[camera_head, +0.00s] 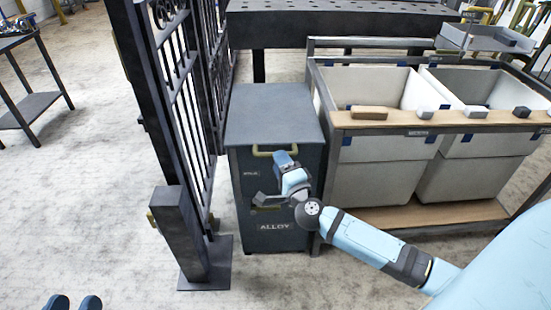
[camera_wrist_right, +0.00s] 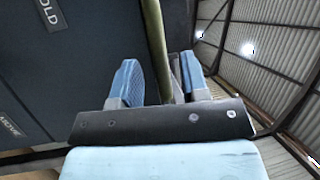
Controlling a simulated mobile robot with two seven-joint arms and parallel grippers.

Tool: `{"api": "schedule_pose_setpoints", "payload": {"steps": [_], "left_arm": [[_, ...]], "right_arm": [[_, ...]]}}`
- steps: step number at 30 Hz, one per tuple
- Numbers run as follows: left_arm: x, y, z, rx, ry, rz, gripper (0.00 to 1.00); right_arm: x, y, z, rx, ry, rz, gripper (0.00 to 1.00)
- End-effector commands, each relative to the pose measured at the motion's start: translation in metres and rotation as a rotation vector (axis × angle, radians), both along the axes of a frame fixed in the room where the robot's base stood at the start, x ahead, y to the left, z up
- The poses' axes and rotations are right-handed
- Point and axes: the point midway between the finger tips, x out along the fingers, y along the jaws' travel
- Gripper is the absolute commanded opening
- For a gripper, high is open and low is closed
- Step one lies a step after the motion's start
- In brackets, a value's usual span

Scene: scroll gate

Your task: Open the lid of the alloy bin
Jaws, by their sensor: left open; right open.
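The alloy bin (camera_head: 272,228) is a dark cabinet with an ALLOY label low on its front. Its flat grey lid (camera_head: 272,108) looks shut. A yellow handle (camera_head: 262,154) is at the lid's front edge. My right gripper (camera_head: 283,162) is at the bin's front, just below this handle, and partly hides the front. In the right wrist view, an olive bar (camera_wrist_right: 153,35) passes between the open blue fingers of my right gripper (camera_wrist_right: 160,78); the fingers look apart from it.
A dark gate (camera_head: 180,85) and its post (camera_head: 180,235) stand close on the bin's left. A wooden-edged rack (camera_head: 390,121) with pale bins (camera_head: 375,172) stands close on the right. A dark perforated table (camera_head: 340,25) is behind.

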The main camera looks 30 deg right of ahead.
Motion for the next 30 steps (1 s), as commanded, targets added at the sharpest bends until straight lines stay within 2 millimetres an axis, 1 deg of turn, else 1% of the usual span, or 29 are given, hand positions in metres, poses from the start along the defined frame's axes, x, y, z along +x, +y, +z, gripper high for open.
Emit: {"api": "schedule_pose_setpoints", "payload": {"steps": [1,6,10,17,18,23,24,30], "left_arm": [[0.001,0.001,-0.002,0.009,-0.012,0.000,0.43],[0.004,0.002,0.000,0.025,-0.049,0.001,0.43],[0.005,0.002,0.002,0.029,-0.061,0.003,0.43],[0.005,0.003,0.002,0.032,-0.063,0.003,0.43],[0.005,0.003,0.002,0.032,-0.063,0.003,0.43],[0.004,0.003,0.002,0.033,-0.061,0.002,0.43],[0.004,0.003,0.002,0.033,-0.061,0.002,0.43],[0.004,0.003,0.003,0.033,-0.060,0.002,0.43]], "right_arm": [[0.009,-0.001,0.000,0.000,-0.002,0.000,0.41],[0.027,-0.004,0.004,0.001,0.000,0.001,0.41],[0.032,-0.005,0.005,-0.001,0.000,0.001,0.41],[0.033,-0.005,0.006,-0.001,0.001,0.001,0.41],[0.033,-0.005,0.006,-0.001,0.001,0.000,0.39],[0.033,-0.005,0.006,-0.001,0.001,0.000,0.02],[0.033,-0.005,0.006,-0.001,0.001,0.000,0.00],[0.033,-0.005,0.007,0.000,0.002,0.000,0.00]]}}
